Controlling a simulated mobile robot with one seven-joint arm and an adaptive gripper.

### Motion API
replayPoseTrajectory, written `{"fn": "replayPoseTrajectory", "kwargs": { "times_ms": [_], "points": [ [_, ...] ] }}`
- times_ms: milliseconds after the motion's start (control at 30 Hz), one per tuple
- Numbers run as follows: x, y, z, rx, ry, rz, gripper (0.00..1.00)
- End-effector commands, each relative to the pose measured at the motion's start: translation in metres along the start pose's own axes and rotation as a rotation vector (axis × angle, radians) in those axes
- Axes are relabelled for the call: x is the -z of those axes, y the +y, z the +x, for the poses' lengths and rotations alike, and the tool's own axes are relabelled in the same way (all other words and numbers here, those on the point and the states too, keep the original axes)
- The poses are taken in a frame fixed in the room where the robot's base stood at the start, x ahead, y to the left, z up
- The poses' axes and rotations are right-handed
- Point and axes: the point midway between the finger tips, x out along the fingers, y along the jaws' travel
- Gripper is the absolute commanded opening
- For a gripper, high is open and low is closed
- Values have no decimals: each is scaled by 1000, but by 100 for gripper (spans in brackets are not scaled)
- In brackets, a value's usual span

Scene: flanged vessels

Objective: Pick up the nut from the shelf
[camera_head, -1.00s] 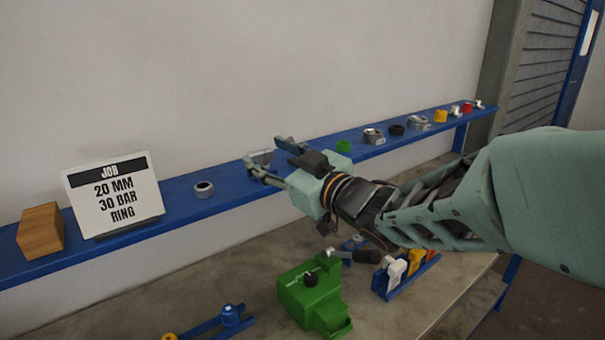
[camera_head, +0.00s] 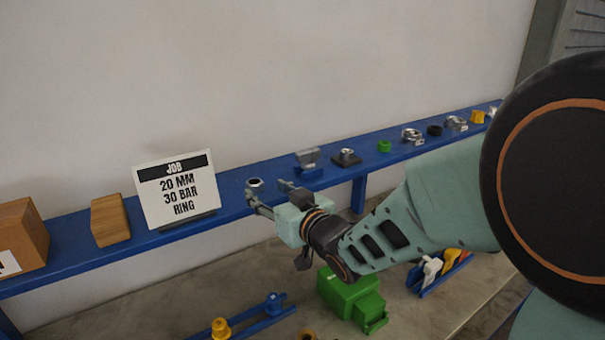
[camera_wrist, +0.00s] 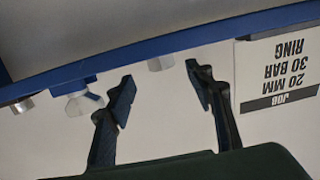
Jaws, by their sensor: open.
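The nut (camera_head: 255,183) is a small silver ring-like piece on the blue shelf (camera_head: 232,192), just right of the job sign. My gripper (camera_head: 266,190) is open at the front of the shelf, its fingertips close to the nut. In the wrist view, which is upside down, the nut (camera_wrist: 160,63) shows as a pale grey block against the shelf edge. It lies beyond and roughly between the two spread fingertips (camera_wrist: 159,76). Nothing is held. I cannot tell how much gap is left between the fingers and the nut.
The job sign (camera_head: 177,190), reading 20 MM 30 BAR RING, stands left of the nut. A wooden block (camera_head: 110,220) is further left. A grey metal fitting (camera_head: 307,158) and a dark-based piece (camera_head: 346,158) stand to the right. A green fixture (camera_head: 350,298) sits on the bench below.

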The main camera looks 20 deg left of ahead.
Motion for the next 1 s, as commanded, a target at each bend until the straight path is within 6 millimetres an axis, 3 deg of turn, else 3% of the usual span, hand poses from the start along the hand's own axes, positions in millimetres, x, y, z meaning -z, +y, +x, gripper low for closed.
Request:
{"fn": "replayPoseTrajectory", "kwargs": {
  "times_ms": [167,533,867,1000],
  "points": [
    [1,-1,9,1,0,0,49],
    [1,-3,50,1,0,-1,49],
    [0,-2,55,0,0,-1,49],
    [0,-2,55,0,0,-1,33]
  ]
}}
